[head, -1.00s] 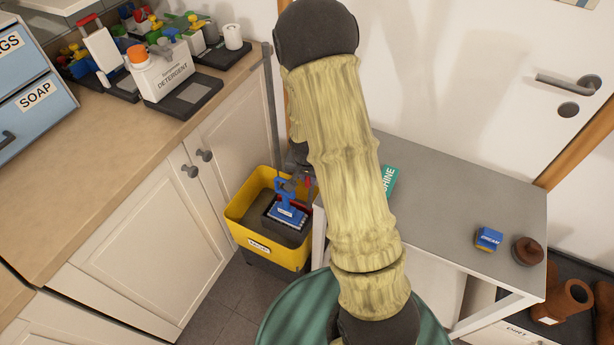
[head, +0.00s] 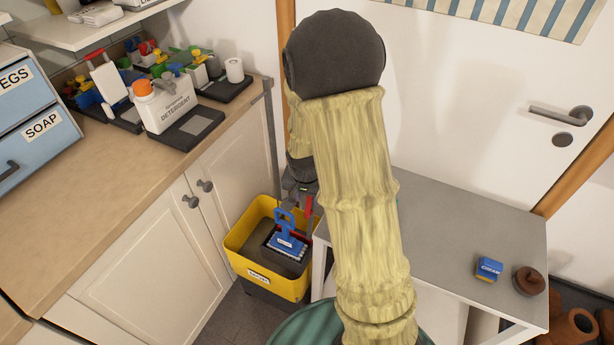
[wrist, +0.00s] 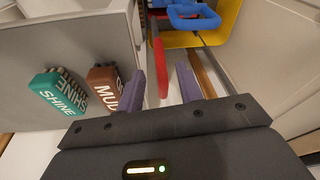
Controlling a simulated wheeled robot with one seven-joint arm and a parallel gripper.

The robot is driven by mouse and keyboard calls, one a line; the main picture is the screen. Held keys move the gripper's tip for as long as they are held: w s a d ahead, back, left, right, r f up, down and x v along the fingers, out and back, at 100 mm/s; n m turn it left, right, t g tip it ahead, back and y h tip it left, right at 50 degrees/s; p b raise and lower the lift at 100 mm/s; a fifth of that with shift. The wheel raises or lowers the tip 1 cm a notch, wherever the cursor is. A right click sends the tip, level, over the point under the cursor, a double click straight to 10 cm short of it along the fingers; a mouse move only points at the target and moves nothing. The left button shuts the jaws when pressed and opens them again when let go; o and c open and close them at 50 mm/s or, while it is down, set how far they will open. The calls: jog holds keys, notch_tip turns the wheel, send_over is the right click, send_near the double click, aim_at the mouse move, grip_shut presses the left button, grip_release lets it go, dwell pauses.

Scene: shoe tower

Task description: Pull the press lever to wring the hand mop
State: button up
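The yellow mop bucket (head: 246,270) stands on the floor between the cabinet and the grey table. The hand mop (head: 286,240), with a blue loop handle, sits in it; its blue handle also shows at the top of the wrist view (wrist: 195,20). The red press lever (head: 309,206) is at the bucket's right side. My gripper (head: 301,190) is above the bucket, close to the lever. In the wrist view my gripper (wrist: 161,85) is open. The red lever (wrist: 158,60) reaches between the fingers, with gaps on both sides. Contact cannot be judged.
The grey table (head: 450,230) stands right of the bucket, bearing a blue box (head: 489,268) and a brown lidded item (head: 528,280). The white cabinet (head: 150,250) borders the left.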

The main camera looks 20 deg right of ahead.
jog(key=d+p+v, duration=0.1)
jog(key=v, duration=0.9)
jog(key=shift+a, duration=0.5)
jog(key=shift+s, duration=0.2)
jog(key=c, duration=0.6)
jog(key=s+a+n, duration=0.1)
jog(key=s+n, duration=0.1)
jog(key=s, duration=0.1)
jog(key=s+a+n, duration=0.1)
jog(key=s+n, duration=0.1)
jog(key=s, duration=0.1)
jog(key=s+a+r+n+y, duration=0.1)
jog(key=s+n, duration=0.2)
jog(key=s, duration=0.1)
grip_shut()
jog(key=shift+d, duration=0.1)
